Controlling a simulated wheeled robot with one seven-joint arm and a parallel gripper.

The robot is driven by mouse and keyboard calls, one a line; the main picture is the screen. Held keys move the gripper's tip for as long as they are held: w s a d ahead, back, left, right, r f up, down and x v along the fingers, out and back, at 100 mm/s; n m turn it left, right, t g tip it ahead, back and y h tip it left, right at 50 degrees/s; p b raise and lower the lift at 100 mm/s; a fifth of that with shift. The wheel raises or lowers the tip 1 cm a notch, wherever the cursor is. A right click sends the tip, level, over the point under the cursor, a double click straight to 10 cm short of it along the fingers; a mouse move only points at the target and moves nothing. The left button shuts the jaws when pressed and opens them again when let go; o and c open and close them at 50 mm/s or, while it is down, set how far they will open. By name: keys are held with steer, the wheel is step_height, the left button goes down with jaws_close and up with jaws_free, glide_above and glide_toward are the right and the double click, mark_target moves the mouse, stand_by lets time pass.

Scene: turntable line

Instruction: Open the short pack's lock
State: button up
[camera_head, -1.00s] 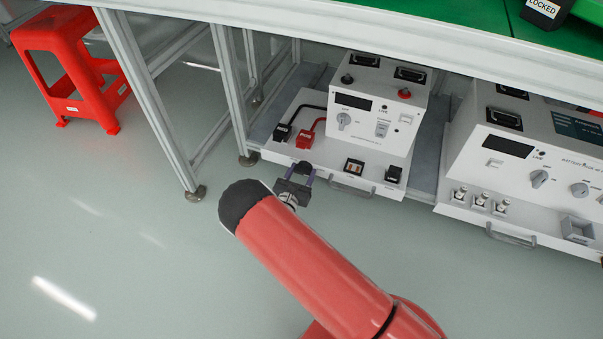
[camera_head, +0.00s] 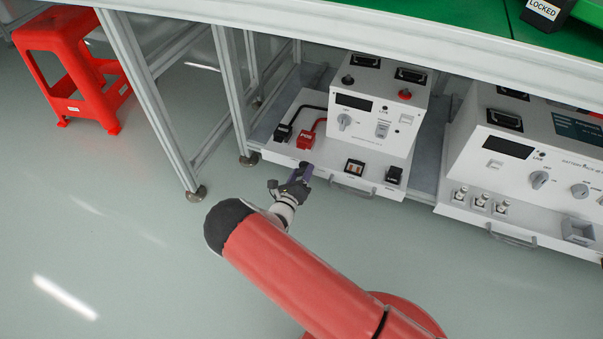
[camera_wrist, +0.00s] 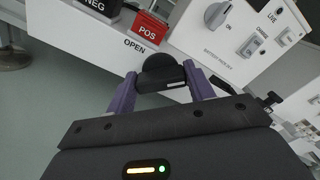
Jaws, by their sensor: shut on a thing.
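The smaller white pack unit (camera_head: 375,115) stands on a white tray at the left of the low shelf. A dark round knob (camera_wrist: 158,68) with a flat bar and a pale mark sits at the tray's front, with the word OPEN printed beside it. My gripper (camera_wrist: 162,82) is shut on this knob, with one purple finger on each side. In the head view my gripper (camera_head: 306,173) is at the tray's front edge and hides the knob. The knob's inner side and exact angle are hard to tell.
A black NEG plug (camera_head: 282,132) and a red POS plug (camera_head: 305,140) lie behind the knob. A tray handle (camera_head: 352,190) is to the right. A larger white unit (camera_head: 560,150) stands further right. A table leg (camera_head: 170,120) and red stool (camera_head: 75,65) are left; the floor in front is clear.

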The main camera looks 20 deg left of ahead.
steer(key=n, duration=0.4)
steer(key=shift+f+n, duration=0.1)
steer(key=shift+n, duration=0.2)
steer(key=shift+a+f+n, duration=0.1)
steer(key=shift+n, duration=2.2)
steer(key=o, duration=1)
steer(key=s, duration=0.2)
steer(key=s+p, duration=0.1)
steer(key=s, duration=0.4)
steer(key=shift+s+a, duration=0.3)
steer(key=shift+s, duration=0.1)
